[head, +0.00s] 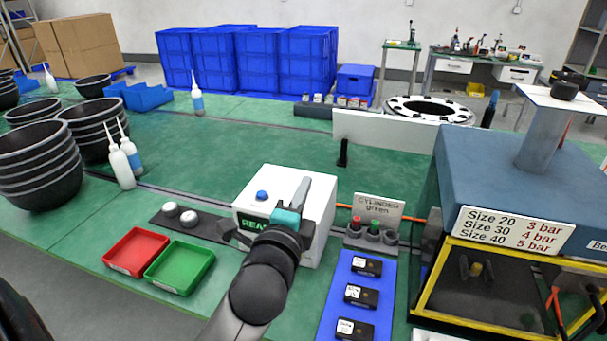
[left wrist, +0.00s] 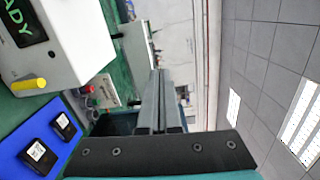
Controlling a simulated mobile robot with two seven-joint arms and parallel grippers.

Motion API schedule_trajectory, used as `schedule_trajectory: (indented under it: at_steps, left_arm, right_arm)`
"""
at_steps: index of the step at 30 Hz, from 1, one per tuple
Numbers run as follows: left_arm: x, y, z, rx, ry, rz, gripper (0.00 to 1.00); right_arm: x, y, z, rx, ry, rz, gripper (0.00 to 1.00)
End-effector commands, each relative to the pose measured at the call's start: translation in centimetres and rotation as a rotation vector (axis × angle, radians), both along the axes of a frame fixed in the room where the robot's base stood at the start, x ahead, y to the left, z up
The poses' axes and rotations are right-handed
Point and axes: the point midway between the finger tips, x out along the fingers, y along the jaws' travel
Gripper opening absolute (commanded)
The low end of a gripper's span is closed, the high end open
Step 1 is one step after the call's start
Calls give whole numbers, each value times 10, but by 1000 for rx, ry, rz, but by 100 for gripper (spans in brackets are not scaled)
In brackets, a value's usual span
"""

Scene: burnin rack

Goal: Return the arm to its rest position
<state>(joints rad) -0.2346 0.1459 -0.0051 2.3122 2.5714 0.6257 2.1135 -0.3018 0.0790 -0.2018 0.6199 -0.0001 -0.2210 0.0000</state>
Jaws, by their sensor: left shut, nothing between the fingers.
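My left arm reaches in from the bottom of the head view. Its gripper (head: 303,190) is raised in front of the white box with the green READY display (head: 318,215). In the left wrist view the two fingers (left wrist: 157,100) lie together with nothing between them. The white box also shows in the left wrist view (left wrist: 60,45), with a yellow knob on its side. The gripper covers part of the box in the head view, and I cannot tell whether they touch. My right gripper is not in view.
A blue mat (head: 335,322) with several black modules lies right of the arm. A red tray (head: 136,251) and a green tray (head: 180,267) lie left. A blue-topped machine with a yellow frame (head: 428,278) stands at right. Stacked black bowls (head: 40,165) stand at left. The green table behind the box is mostly clear.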

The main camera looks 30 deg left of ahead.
Motion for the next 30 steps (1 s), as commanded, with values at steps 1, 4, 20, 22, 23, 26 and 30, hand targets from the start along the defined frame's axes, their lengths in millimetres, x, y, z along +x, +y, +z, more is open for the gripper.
schedule_trajectory:
  at_steps: [1, 4, 20, 22, 23, 26, 30]
  left_arm:
    - [0, 0, 7, 2, -2, -1, 0]
    - [0, 0, 10, 2, 1, -1, 0]
    - [0, 0, 10, 2, 1, -1, 0]
    - [0, 0, 12, 20, -4, -1, 0]
    - [-1, -1, 14, 39, -9, -1, 0]
    - [-4, -4, 28, 186, -45, -4, 0]
    - [-15, -25, 62, 593, -132, -9, 0]
  right_arm:
    - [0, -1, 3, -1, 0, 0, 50]
    - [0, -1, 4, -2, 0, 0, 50]
    - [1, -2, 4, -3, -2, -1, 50]
    - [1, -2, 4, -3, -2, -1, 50]
    - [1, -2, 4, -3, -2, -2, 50]
    - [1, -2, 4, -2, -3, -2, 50]
    - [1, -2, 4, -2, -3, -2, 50]
